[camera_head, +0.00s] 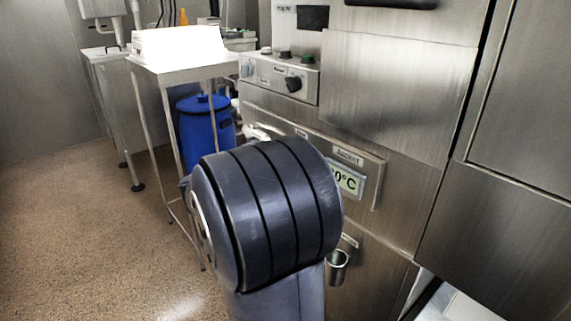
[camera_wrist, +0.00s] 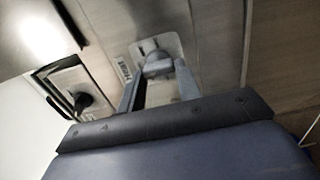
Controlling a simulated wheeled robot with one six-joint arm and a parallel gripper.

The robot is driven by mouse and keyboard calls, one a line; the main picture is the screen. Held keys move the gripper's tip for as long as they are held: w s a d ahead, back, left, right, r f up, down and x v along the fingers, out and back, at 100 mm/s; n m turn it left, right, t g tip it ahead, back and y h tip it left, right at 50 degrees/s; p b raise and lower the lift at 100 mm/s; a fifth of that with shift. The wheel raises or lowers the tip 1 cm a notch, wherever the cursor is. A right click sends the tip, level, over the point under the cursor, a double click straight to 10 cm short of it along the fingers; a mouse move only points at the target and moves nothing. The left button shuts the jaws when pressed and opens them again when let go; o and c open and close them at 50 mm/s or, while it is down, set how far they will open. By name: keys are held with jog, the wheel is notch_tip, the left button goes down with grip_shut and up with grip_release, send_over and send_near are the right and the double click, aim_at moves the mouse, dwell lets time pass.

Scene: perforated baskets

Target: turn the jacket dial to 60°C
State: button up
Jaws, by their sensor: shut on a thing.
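In the wrist view, a grey dial (camera_wrist: 157,63) sits on a light plate with a small printed label that is hard to read. My gripper (camera_wrist: 158,78) has one finger on each side of the dial and is shut on it. In the head view, my dark arm covers the gripper and the dial. A display (camera_head: 347,182) shows a reading ending in "0°C"; its first digit is partly hidden by my arm. A label plate (camera_head: 347,156) above it appears to read "Jacket".
A control box (camera_head: 262,72) with a black knob (camera_head: 293,84) and several buttons is above. The wrist view shows another black knob (camera_wrist: 82,101) at left. A blue drum (camera_head: 206,120) stands under a side table (camera_head: 165,70); floor is clear at left.

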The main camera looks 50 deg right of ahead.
dwell(0.4)
jog(key=o, duration=1)
jog(key=a, duration=0.3)
jog(key=a+p, duration=0.1)
jog(key=a, duration=0.3)
jog(key=w+a, duration=0.1)
jog(key=a, duration=0.2)
jog(key=shift+a+p, duration=0.35)
jog(key=shift+a, duration=0.05)
jog(key=d, duration=0.3)
jog(key=d+b, duration=0.1)
jog(key=d, duration=0.3)
jog(key=s+d, duration=0.1)
jog(key=d, duration=0.2)
jog(key=shift+d, duration=0.4)
